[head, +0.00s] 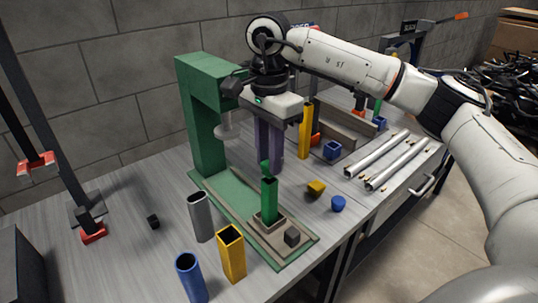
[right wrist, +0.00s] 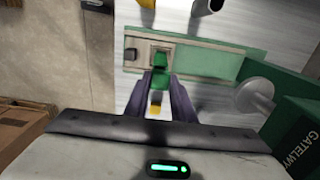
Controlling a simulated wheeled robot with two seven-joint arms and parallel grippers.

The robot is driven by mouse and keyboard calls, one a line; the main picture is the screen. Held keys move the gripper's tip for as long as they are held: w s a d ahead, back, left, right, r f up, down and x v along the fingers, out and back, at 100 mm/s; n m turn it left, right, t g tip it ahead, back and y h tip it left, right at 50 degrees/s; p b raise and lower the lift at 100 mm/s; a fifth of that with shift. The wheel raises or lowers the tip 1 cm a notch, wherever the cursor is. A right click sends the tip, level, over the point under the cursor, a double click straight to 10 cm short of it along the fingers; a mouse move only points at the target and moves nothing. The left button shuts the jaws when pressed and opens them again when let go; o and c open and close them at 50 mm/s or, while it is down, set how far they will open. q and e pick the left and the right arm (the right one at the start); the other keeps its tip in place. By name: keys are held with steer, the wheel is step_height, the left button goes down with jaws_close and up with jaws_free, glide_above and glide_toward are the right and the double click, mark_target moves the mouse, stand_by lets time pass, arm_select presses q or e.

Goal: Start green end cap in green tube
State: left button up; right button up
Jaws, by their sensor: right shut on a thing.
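The green tube (head: 269,200) stands upright in a fixture on the green press base; its green top also shows in the right wrist view (right wrist: 160,59). My right gripper (head: 268,166) points down over the tube, its purple fingers shut on the green end cap (head: 264,168). The cap is small and partly hidden by the fingers. It also shows between the fingertips in the right wrist view (right wrist: 158,83). The cap is at the tube's top end, slightly to the left in the head view; I cannot tell whether they touch. My left gripper is not in view.
A green press frame (head: 204,125) rises behind the tube. Grey (head: 200,217), yellow (head: 231,253) and blue (head: 190,277) tubes stand in front. A yellow cap (head: 316,188) and a blue cap (head: 338,203) lie right of the base. Metal rails (head: 376,155) lie farther right.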

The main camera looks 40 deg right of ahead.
steer(key=shift+f+b, duration=0.55)
steer(key=shift+f, duration=0.3)
steer(key=o, duration=1.1)
steer(key=shift+c, duration=0.2)
steer(key=shift+r, duration=0.1)
step_height(320, 180, up, 10)
steer(key=shift+p, duration=0.4)
